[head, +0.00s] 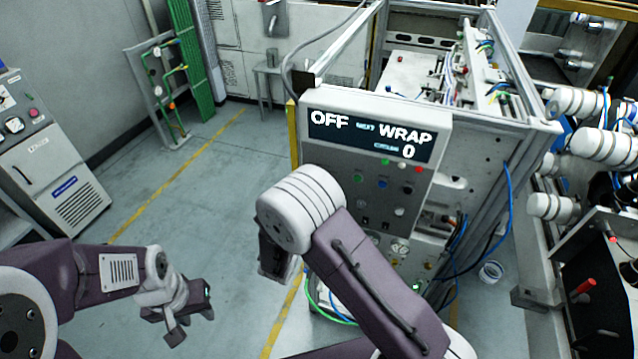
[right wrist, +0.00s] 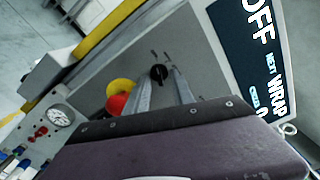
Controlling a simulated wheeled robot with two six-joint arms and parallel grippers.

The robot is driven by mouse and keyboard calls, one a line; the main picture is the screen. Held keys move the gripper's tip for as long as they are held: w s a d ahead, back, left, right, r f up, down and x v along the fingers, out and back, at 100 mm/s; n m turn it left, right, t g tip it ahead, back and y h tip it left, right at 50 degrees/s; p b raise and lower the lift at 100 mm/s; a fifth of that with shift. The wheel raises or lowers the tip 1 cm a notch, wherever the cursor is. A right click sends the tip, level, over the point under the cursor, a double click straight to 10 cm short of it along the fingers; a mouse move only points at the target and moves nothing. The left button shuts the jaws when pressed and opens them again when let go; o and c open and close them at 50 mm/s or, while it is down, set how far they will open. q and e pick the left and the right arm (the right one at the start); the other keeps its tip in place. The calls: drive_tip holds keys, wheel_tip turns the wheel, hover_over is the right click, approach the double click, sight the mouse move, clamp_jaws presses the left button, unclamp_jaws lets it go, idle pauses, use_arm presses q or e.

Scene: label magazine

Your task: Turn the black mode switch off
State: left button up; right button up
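The black mode switch (right wrist: 158,74) is a small dark knob on the grey panel in the right wrist view, with short dark marks above it. My right gripper (right wrist: 163,80) has its two grey fingers apart, one on each side of the switch; I cannot tell whether they touch it. In the head view my right arm hides the switch. The panel's display (head: 370,135) reads OFF, with NEXT WRAP and a 0 beside it; it also shows in the right wrist view (right wrist: 262,60). My left gripper (head: 190,322) is open and empty, low at the left over the floor.
A red and yellow button (right wrist: 120,97) sits just left of the switch in the right wrist view. A gauge (right wrist: 60,116) is farther left. Several coloured buttons (head: 385,162) lie below the display. The floor (head: 190,215) left of the machine is clear.

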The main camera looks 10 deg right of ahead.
drive_tip(key=b+v, duration=0.2)
drive_tip(key=v, duration=0.6)
drive_tip(key=shift+s+b, duration=0.15)
drive_tip(key=shift+b, duration=0.25)
drive_tip(key=shift+a, duration=0.15)
